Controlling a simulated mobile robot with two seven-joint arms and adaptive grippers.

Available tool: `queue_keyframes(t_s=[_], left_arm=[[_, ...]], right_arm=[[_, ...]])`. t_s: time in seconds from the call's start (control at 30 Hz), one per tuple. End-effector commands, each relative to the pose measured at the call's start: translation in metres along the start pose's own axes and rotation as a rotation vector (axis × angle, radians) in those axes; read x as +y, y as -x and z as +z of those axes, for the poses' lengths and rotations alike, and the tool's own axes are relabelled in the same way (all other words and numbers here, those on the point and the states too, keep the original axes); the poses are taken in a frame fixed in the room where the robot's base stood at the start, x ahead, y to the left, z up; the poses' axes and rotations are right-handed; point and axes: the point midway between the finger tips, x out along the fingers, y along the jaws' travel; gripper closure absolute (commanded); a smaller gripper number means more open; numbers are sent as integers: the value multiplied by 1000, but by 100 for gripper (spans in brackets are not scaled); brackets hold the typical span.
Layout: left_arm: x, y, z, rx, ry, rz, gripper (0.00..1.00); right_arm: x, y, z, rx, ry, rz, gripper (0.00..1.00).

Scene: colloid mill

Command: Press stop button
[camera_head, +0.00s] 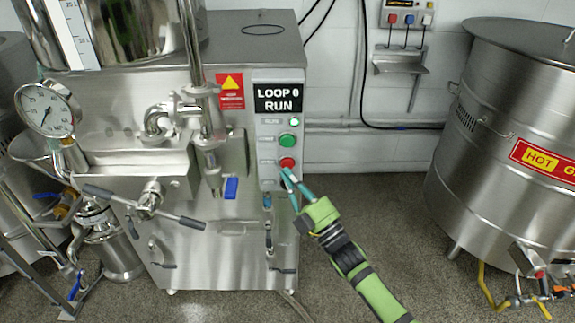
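The red stop button (287,163) sits on the control panel (267,150) on the front of the steel mill, below a green button (287,140). My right gripper (288,173) reaches up from the lower right with its two teal fingers. The fingers converge at the tips and look shut with nothing between them. The tips are at the lower edge of the red button; I cannot tell whether they touch it. My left gripper is not in view.
A pressure gauge (45,109), pipes and valve handles (185,220) stick out at the left of the mill. A large steel tank (490,130) with a "HOT" label stands at the right. Grey floor (385,210) is clear between mill and tank.

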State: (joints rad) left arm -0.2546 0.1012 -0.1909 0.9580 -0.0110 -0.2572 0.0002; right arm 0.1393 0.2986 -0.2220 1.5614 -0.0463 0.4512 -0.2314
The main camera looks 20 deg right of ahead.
Motion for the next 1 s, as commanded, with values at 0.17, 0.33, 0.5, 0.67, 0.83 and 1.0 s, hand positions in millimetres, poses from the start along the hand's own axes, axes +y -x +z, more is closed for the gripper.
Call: queue_keyframes(t_s=[0.17,0.33,0.5,0.67,0.83,1.0], left_arm=[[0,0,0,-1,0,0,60],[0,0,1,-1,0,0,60],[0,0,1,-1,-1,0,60],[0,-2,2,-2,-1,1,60],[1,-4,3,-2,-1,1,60],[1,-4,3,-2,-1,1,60]], right_arm=[[0,0,0,0,0,0,100],[0,0,0,0,0,0,100],[0,0,0,0,0,0,100],[0,-2,2,0,0,0,100],[2,-6,6,0,0,0,100],[2,-6,6,0,0,0,100]])
